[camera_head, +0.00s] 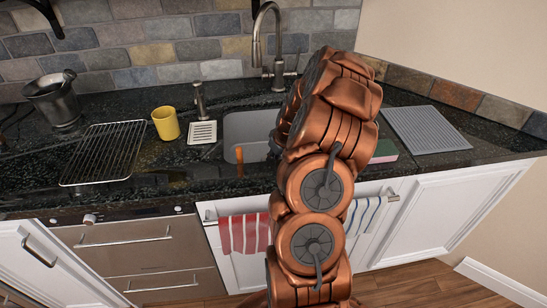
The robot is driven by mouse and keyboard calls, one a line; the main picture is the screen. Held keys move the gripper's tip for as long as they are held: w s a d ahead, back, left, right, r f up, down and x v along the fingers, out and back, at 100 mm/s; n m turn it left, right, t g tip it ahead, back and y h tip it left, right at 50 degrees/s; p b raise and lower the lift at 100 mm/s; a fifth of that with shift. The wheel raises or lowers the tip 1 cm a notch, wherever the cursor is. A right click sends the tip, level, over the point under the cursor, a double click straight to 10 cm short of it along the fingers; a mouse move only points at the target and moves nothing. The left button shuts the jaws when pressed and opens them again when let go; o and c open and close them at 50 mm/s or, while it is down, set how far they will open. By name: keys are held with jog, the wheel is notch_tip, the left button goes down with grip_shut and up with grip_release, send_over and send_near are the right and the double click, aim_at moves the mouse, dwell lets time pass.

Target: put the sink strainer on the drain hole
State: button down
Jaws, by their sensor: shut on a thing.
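The grey sink basin (250,128) is set into the dark counter, with its right part behind my copper arm. The drain hole is not visible. No sink strainer can be made out. My arm rises in front of the sink and hides nearly all of my gripper. Only a small dark piece at the arm's left edge, over the basin, may belong to it. Its fingers and anything between them are hidden.
A tall faucet (257,45) stands behind the sink. Left are a slotted white square (202,132), yellow cup (166,123), wire rack (104,153) and metal pot (56,98). Right are a sponge (384,152) and grey mat (425,130).

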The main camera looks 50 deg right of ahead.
jog(key=shift+f, duration=0.55)
jog(key=shift+f, duration=0.2)
jog(key=c, duration=1.1)
grip_release()
jog(key=shift+r, duration=0.1)
jog(key=shift+o, duration=0.2)
jog(key=shift+r, duration=0.25)
jog(key=shift+b+v, duration=0.9)
jog(key=shift+v, duration=2.7)
